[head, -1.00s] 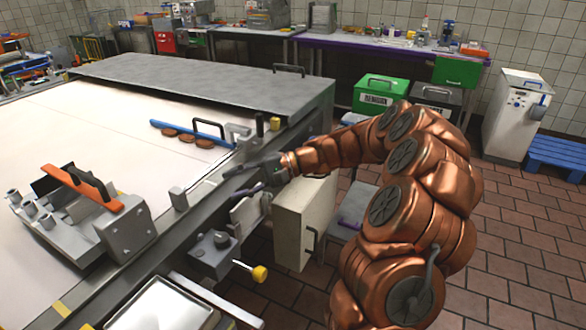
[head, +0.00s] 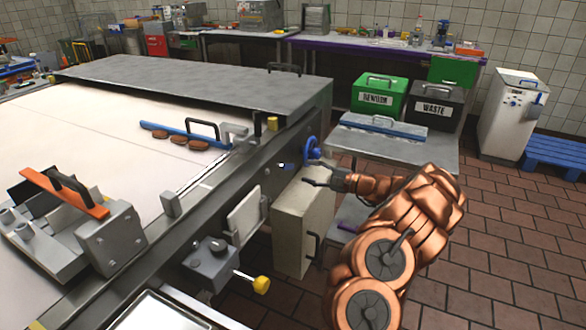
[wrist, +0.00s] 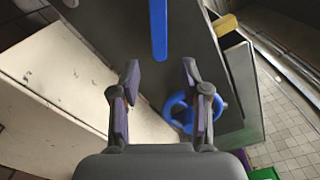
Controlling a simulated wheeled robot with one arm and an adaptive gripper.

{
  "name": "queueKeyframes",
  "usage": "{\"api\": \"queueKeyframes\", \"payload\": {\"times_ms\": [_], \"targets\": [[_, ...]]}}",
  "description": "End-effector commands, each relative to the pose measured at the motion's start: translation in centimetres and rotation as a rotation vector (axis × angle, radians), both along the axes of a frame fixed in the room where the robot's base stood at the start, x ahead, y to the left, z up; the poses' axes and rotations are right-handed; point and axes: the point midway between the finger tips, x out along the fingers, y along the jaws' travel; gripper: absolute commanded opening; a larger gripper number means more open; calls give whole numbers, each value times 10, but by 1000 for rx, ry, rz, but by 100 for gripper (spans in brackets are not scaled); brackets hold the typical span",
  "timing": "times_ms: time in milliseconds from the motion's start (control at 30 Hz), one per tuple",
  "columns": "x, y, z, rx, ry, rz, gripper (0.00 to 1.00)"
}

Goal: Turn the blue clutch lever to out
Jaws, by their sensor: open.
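A blue bar, which looks like the clutch lever (wrist: 158,28), comes in from the top of the wrist view against the grey machine side. Its lower end lies just ahead of the gap between my fingertips, roughly centred. In the head view only a small blue spot (head: 282,165) shows on the machine side, probably the same lever. My gripper (head: 310,178) is open and empty beside the machine side. In the wrist view its two fingers (wrist: 160,73) stand well apart, and neither visibly touches the lever. I cannot read any in or out marking.
A blue handwheel (head: 312,147) sits close behind my gripper; it also shows beside the right finger in the wrist view (wrist: 183,113). A cream cabinet (head: 300,225) stands below. A yellow-knobbed lever (head: 261,285) sticks out nearer.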

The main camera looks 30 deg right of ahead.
Motion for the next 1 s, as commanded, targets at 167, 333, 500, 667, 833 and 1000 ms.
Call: {"api": "queueKeyframes", "payload": {"times_ms": [167, 333, 500, 667, 833, 1000], "targets": [[24, 16, 0, -1, 1, 3, 46], [42, 27, 0, 1, 1, 5, 46], [51, 33, 0, 1, 1, 6, 46], [52, 34, 0, 1, 1, 6, 46], [52, 34, 0, 1, 1, 6, 42], [52, 34, 0, 1, 1, 6, 24]]}}
